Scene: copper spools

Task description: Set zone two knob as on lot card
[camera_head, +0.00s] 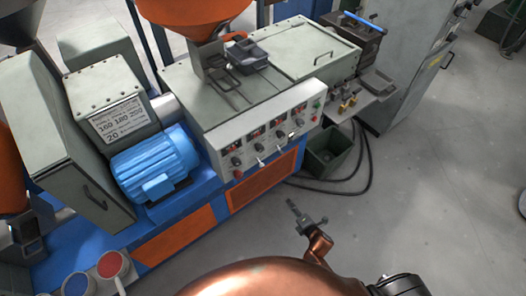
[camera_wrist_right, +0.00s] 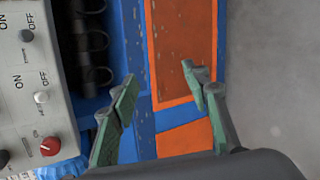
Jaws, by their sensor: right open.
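The control panel (camera_head: 270,135) slopes along the front of the grey machine, with several red displays and rows of small knobs and switches. I cannot tell which knob is zone two. The lot card (camera_head: 120,118) is a white plate on the grey housing; it seems to read 160, 180 and another number, with 20 below. My right gripper (camera_head: 306,216) is in front of the panel, low over the floor side, apart from it. In the right wrist view the gripper (camera_wrist_right: 158,76) is open and empty, with a black knob (camera_wrist_right: 26,35) and red knob (camera_wrist_right: 50,146) left of it.
A blue motor (camera_head: 153,165) sticks out left of the panel. Orange grilles (camera_head: 262,183) lie below it. A dark bin (camera_head: 328,152) and black hoses (camera_head: 362,165) stand on the floor at the right.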

